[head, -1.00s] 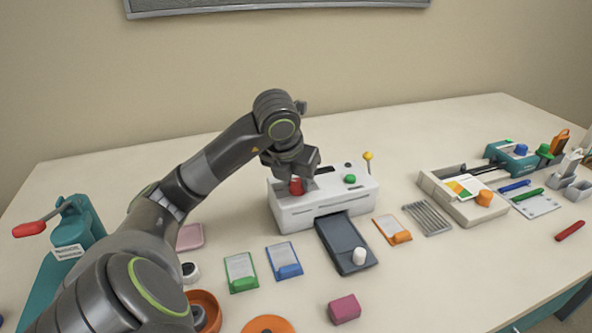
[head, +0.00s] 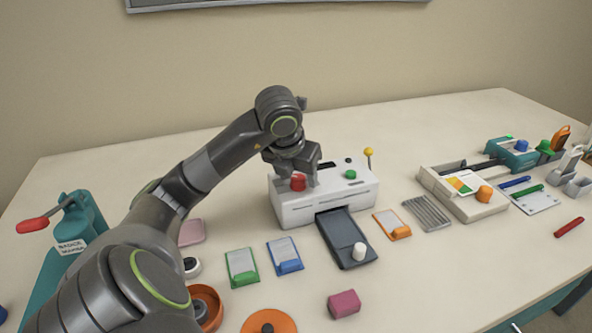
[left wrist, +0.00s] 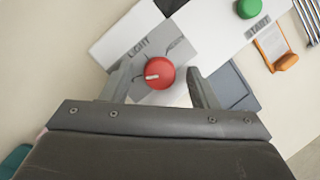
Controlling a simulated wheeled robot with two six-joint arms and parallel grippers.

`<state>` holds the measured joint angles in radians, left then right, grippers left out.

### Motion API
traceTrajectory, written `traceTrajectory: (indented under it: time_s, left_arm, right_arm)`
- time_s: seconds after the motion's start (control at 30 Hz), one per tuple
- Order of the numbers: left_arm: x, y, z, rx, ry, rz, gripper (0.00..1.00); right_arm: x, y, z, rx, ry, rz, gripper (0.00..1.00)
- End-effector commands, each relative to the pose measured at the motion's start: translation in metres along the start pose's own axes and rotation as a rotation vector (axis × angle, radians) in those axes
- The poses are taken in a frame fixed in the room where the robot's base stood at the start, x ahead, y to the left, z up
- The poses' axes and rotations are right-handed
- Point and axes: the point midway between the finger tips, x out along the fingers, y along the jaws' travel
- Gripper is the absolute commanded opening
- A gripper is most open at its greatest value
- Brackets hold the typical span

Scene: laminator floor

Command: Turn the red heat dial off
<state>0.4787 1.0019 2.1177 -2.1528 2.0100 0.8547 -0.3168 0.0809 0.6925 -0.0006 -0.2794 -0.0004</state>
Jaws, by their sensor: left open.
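The red heat dial (head: 298,182) sits on top of the white laminator (head: 300,215). In the head view the left gripper (head: 303,178) is over the laminator's left part, right at the dial. My right gripper is not in view.
A green START button (head: 350,174) and a yellow-knobbed lever (head: 369,154) are on the laminator's right. A dark tray (head: 343,232) with a white knob extends in front. Green (head: 242,266) and blue (head: 285,256) cards lie before it. A beige tray (head: 465,204) stands right.

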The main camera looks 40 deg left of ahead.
Motion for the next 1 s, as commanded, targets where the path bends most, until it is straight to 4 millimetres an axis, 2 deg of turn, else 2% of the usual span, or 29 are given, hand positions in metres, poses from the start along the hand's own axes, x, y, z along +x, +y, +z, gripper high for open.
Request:
traceTrajectory:
  time_s: [0.13,0.27,0.33,0.7,0.9,1.0]
  left_arm:
    - [-0.009,0.0,0.001,0.001,-0.001,0.001,0.54]
    - [-0.025,0.0,0.002,0.001,-0.002,0.001,0.54]
    - [-0.037,0.001,0.003,0.002,-0.001,0.002,0.54]
    - [-0.116,0.001,0.003,0.003,-0.005,0.003,0.54]
    - [-0.154,0.001,0.002,0.001,-0.004,0.003,0.54]
    - [-0.165,0.0,0.001,0.0,-0.003,0.002,0.54]
  right_arm:
    - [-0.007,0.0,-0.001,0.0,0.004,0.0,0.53]
    - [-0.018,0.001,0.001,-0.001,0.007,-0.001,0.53]
    - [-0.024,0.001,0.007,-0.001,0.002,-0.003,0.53]
    - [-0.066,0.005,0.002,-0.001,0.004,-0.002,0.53]
    - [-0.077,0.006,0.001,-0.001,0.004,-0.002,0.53]
    - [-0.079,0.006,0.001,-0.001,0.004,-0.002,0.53]
